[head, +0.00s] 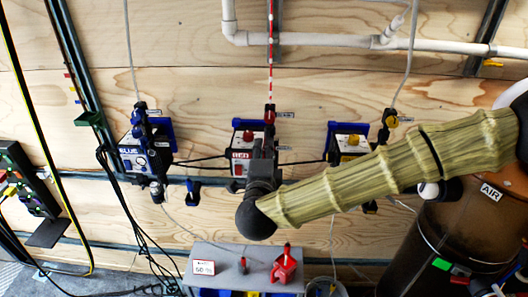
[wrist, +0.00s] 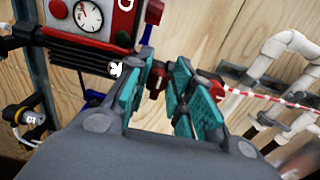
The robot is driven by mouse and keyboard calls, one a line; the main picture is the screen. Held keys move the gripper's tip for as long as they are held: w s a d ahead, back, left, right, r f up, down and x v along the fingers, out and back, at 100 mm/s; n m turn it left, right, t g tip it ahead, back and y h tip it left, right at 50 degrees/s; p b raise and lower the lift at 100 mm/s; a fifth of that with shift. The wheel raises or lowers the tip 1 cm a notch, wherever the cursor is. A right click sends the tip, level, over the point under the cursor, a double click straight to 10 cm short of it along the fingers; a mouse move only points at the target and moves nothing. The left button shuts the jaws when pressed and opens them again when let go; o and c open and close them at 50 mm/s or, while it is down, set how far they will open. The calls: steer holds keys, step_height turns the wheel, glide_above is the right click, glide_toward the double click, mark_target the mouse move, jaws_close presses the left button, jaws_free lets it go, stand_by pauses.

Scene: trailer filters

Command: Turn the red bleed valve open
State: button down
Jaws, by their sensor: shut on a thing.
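The red filter unit (head: 242,160) is on the plywood wall in the middle of the head view. In the wrist view its red housing (wrist: 95,22) with a round white gauge fills the upper left. My gripper (head: 264,150) is at this unit's right side and hides part of it. In the wrist view my gripper's teal-padded fingers (wrist: 166,82) are closed around a small red part, the red bleed valve (wrist: 157,82), which shows between them. The fingers hide most of it, so its turn angle cannot be told.
A red-and-white striped line (head: 270,60) runs up from the red unit. A blue unit (head: 145,150) is to the left and a yellow-knobbed unit (head: 350,143) to the right. White pipes (head: 320,40) run along the top.

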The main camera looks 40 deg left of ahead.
stand_by(0.4)
steer(key=c, duration=1.4)
jaws_free()
steer(key=shift+c, duration=0.2)
steer(key=shift+s, duration=0.1)
steer(key=v, duration=1.1)
steer(key=shift+s+d, duration=0.2)
steer(key=shift+s, duration=0.15)
